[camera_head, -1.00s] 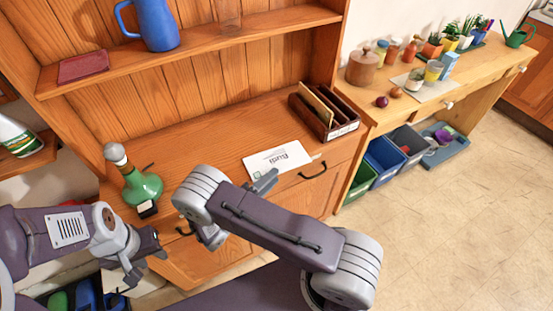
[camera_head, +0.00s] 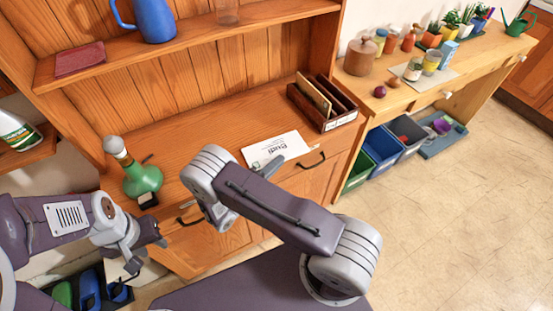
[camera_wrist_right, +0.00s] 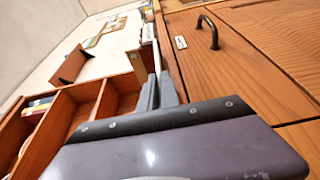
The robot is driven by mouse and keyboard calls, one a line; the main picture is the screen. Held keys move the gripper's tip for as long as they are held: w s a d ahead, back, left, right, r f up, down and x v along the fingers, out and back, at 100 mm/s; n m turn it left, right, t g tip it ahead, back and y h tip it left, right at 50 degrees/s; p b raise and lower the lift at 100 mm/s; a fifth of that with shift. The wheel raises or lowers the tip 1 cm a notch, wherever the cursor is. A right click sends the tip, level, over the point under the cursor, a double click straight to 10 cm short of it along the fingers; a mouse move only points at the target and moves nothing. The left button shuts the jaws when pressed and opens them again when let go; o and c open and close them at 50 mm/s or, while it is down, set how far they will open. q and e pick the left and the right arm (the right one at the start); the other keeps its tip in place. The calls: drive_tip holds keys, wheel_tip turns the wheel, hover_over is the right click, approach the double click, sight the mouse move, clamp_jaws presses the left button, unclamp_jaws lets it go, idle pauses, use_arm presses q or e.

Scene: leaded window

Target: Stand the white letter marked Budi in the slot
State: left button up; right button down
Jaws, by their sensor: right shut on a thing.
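The white letter marked Budi (camera_head: 280,148) shows in the head view at the front edge of the wooden counter, its printed face towards the camera. My right gripper (camera_head: 270,167) is shut on the letter's near edge; my forearm hides part of it. In the right wrist view the gripper's fingers (camera_wrist_right: 157,92) are together, with a thin pale edge, likely the letter, beyond them. The dark wooden letter rack (camera_head: 341,121) stands right of the letter, with a tan envelope (camera_head: 313,93) upright in one slot. My left gripper (camera_head: 146,248) is open and empty, low at the left.
A green flask (camera_head: 143,181) with a grey stopper stands on the counter at left. A shelf with a blue jug (camera_head: 155,20) is above. Drawer handles (camera_head: 312,162) project from the front. Bins (camera_head: 383,146) stand under the side table at right.

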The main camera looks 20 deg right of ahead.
drive_tip(key=s+d+r+p, duration=0.2)
drive_tip(key=s+r+p, duration=0.8)
drive_tip(key=s, duration=0.1)
drive_tip(key=shift+s+d+r+p, duration=0.15)
drive_tip(key=shift+d+r+p, duration=0.15)
drive_tip(key=shift+r+p, duration=0.05)
